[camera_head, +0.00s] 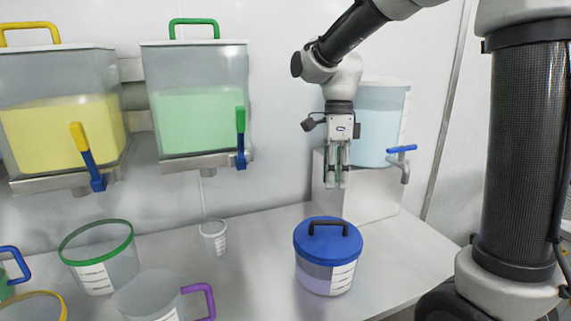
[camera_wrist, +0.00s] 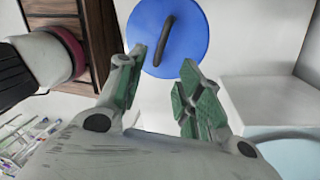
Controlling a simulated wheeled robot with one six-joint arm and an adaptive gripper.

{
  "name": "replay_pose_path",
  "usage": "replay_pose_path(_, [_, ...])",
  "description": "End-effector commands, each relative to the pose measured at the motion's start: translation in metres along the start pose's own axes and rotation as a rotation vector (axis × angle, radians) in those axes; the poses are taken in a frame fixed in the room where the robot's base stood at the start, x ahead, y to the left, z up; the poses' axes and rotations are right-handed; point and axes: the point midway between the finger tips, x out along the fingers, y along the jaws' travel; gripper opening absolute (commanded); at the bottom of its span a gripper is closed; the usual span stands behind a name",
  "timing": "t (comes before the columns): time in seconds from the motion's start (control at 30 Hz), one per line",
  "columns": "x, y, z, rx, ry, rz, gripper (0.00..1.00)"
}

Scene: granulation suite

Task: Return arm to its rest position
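My gripper (camera_head: 338,180) hangs pointing down above the blue-lidded container (camera_head: 328,258), clear of it, in front of the container of pale blue liquid (camera_head: 380,122). In the wrist view, its two green-padded fingers (camera_wrist: 160,92) are apart with nothing between them. The blue lid (camera_wrist: 185,25) with its dark handle shows beyond the fingertips. The lid sits on the container, which holds pale purple contents and stands upright on the bench. My arm reaches in from the upper right.
Wall-mounted hoppers of yellow (camera_head: 62,130) and green (camera_head: 195,118) material hang at the left. A green-rimmed bucket (camera_head: 98,255), a purple-handled jug (camera_head: 150,297) and a small cup (camera_head: 214,237) stand on the bench (camera_head: 250,265). A pale block (camera_head: 360,195) stands behind my gripper.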

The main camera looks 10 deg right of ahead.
Motion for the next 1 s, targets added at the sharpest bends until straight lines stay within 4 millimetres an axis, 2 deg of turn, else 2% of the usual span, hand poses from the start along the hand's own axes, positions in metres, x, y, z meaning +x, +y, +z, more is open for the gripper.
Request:
replay_pose_path(0.07, [0.000,0.000,0.000,-0.064,-0.001,-0.002,0.36])
replay_pose_path(0.17, [0.001,-0.004,0.001,-0.254,-0.004,-0.017,0.36])
replay_pose_path(0.27, [0.011,-0.003,-0.003,-0.547,0.009,-0.021,0.36])
replay_pose_path(0.37, [0.018,0.006,-0.014,-0.875,0.024,-0.041,0.36])
replay_pose_path(0.47, [0.018,0.022,-0.035,-1.190,0.050,-0.086,0.36])
replay_pose_path(0.6, [0.012,0.053,-0.076,-1.604,0.133,-0.186,0.36])
replay_pose_path(0.7, [0.010,0.080,-0.108,-1.811,0.228,-0.261,0.36])
replay_pose_path(0.8, [0.009,0.103,-0.133,-1.881,0.315,-0.327,0.36])
replay_pose_path(1.0, [0.004,0.134,-0.161,-1.797,0.409,-0.432,0.36])
